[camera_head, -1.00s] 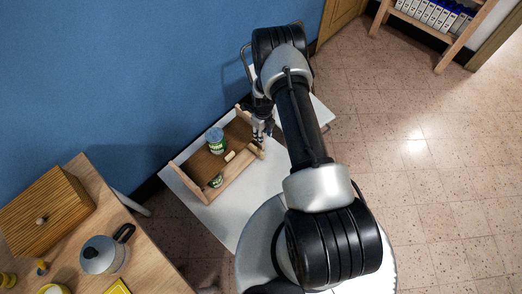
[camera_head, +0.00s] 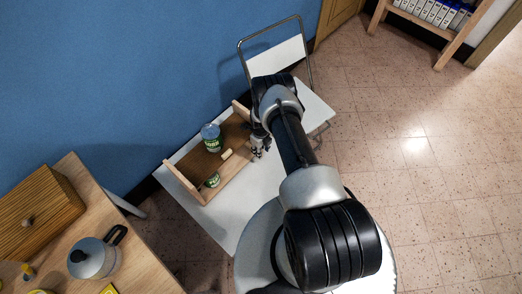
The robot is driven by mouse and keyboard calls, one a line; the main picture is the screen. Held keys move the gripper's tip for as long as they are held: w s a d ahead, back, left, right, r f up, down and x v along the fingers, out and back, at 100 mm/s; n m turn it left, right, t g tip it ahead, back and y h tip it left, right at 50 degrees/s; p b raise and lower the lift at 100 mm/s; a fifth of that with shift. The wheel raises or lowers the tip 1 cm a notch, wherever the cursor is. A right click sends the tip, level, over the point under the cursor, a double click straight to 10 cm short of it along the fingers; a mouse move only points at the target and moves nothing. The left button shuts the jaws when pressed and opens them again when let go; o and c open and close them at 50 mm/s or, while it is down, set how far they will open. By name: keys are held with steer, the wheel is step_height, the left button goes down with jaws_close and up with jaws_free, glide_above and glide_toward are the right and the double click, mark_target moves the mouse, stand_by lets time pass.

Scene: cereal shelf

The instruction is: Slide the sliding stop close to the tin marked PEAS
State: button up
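A wooden shelf box (camera_head: 234,181) lies on a white table. In it stand a taller jar or tin (camera_head: 211,139) with a blue-grey top and green label, and a smaller green and white tin (camera_head: 212,180) by the front left. The lettering is too small to read, so I cannot tell which is marked PEAS. A short pale wooden block, seemingly the sliding stop (camera_head: 227,154), lies between them, slightly right, apart from both. My gripper (camera_head: 257,154) is at the box's right end, right of the stop and apart from it. Its fingers are too small to tell open from shut.
A folding chair (camera_head: 279,57) stands behind my arm. A wooden desk (camera_head: 130,254) at lower left holds a moka pot (camera_head: 93,258) and a wooden cabinet (camera_head: 36,214). The white table (camera_head: 229,222) is bare in front of the box.

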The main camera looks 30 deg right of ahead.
steer(key=shift+c, duration=0.3)
jaws_close()
stand_by(0.6)
